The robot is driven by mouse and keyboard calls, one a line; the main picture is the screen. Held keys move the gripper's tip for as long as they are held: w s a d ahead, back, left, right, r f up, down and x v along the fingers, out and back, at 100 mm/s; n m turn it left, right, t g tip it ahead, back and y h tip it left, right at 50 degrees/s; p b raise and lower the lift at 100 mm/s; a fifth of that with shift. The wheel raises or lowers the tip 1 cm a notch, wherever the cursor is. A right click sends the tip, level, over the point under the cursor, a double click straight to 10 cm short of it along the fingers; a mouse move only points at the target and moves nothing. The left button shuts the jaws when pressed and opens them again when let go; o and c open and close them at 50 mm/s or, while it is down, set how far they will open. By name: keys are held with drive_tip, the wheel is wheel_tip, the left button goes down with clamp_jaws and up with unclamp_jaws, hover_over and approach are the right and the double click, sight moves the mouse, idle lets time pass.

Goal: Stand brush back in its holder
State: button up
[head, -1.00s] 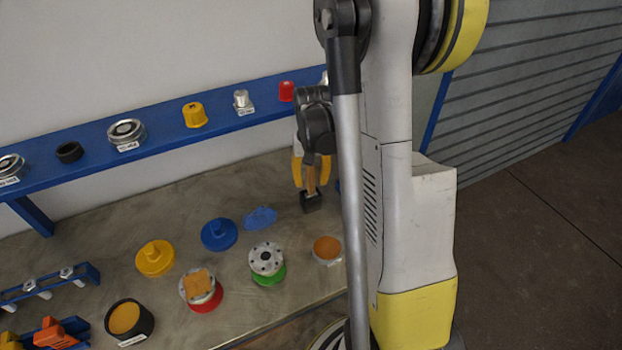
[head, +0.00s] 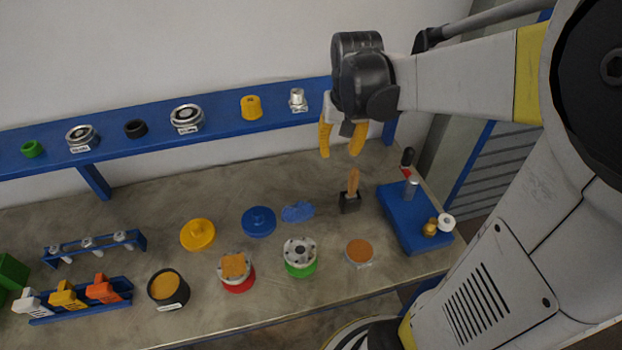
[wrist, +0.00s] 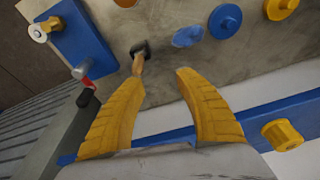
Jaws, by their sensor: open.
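The brush (head: 353,182) stands with its pale wooden handle pointing up, leaning slightly, its lower end in the small dark block-like holder (head: 349,203) on the bench. Its bristles are hidden. In the wrist view the brush handle (wrist: 138,66) rises from the dark holder (wrist: 140,47), beyond the left fingertip. My gripper (head: 341,147) is open and empty, above the brush and apart from it. Its two yellow fingers also show spread in the wrist view (wrist: 160,79).
A blue base (head: 408,228) with a post and knobs stands right of the holder. A blue cloth-like piece (head: 297,212) and blue lid (head: 258,222) lie left. A copper-topped disc (head: 359,253) sits in front. The blue shelf (head: 220,131) runs behind, bearing several parts.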

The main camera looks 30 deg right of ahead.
drive_tip(key=s+a+r+n+t, duration=0.2)
drive_tip(key=s+a, duration=0.2)
drive_tip(key=a, duration=0.3)
drive_tip(key=s+a+r+n+t, duration=0.2)
drive_tip(key=s+a, duration=0.3)
drive_tip(key=a, duration=0.3)
drive_tip(key=shift+s+a+n+t+y, duration=0.15)
drive_tip(key=shift+a+n+t+y, duration=0.1)
drive_tip(key=shift+n+t+y, duration=0.25)
